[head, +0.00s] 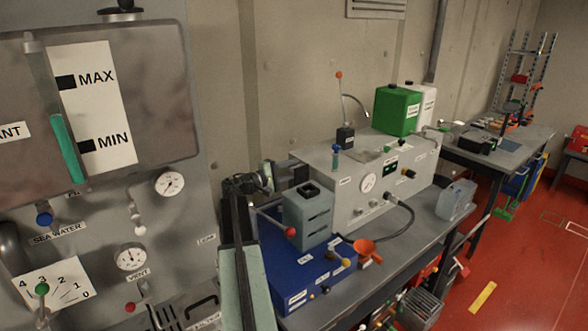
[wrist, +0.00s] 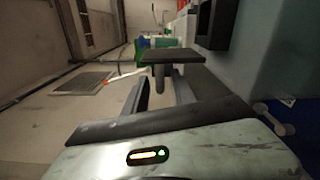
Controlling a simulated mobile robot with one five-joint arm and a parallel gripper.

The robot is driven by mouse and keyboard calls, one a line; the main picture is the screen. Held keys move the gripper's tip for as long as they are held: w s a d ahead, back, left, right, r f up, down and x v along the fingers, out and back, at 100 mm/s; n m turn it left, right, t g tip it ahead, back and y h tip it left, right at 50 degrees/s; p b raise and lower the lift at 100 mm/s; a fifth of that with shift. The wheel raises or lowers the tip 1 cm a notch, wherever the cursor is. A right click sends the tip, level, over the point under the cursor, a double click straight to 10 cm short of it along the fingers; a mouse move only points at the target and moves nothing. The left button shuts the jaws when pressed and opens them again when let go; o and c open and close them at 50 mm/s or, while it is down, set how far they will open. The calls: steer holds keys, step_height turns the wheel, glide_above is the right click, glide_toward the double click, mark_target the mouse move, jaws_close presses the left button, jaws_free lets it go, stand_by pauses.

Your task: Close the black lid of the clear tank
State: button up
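A clear, see-through tank (head: 457,200) stands at the right end of the near bench in the head view. I cannot make out a black lid on it at this size. My gripper (head: 262,181) is at the left end of the bench, beside the grey-green box and far from the tank. In the wrist view a gap shows between the dark fingers of my gripper (wrist: 160,95), with nothing clearly held. The tank is not clearly seen in the wrist view.
A grey-green box (head: 307,222) with a black opening on top stands on a blue case (head: 300,268), close right of my gripper. A grey instrument unit (head: 350,205) and green canister (head: 397,110) stand behind. A gauge panel (head: 185,235) is at left. Red floor (head: 530,265) is open at right.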

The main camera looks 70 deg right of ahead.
steer(key=shift+s+d, duration=0.4)
steer(key=shift+d, duration=0.15)
jaws_close()
steer(key=shift+r, duration=0.1)
stand_by(0.9)
